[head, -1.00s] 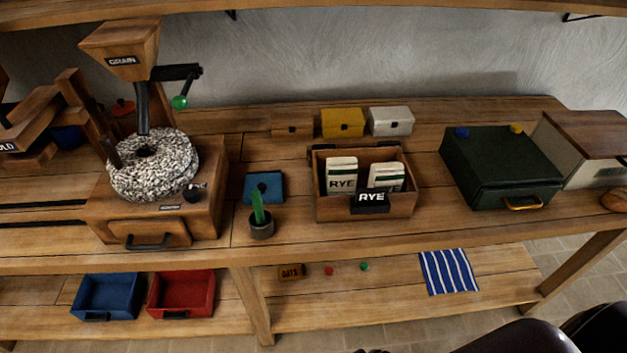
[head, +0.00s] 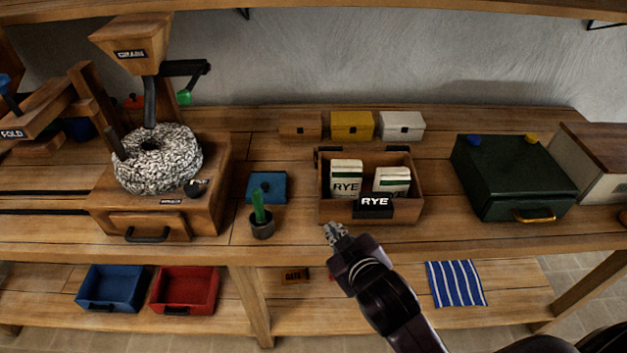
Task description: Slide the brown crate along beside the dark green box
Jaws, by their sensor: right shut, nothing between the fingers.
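The brown crate (head: 414,205) is an open wooden box with a black RYE label on its front, holding white-and-green RYE packets (head: 346,178). It stands on the bench, left of the dark green box (head: 512,176), with a clear gap of bench between them. The dark green box is closed, with a brass handle in front and a blue and a yellow knob on its lid. My right gripper (head: 335,230) is shut and empty, just in front of the crate's lower left front corner; I cannot tell whether it touches. My left gripper is out of view.
A blue lidded box (head: 267,187) and a pot with a green stick (head: 261,225) stand left of the crate. Small brown, yellow (head: 351,125) and white boxes stand behind it. A grain mill (head: 157,160) is at the left. A pale brown-topped box (head: 590,165) is right of the green box.

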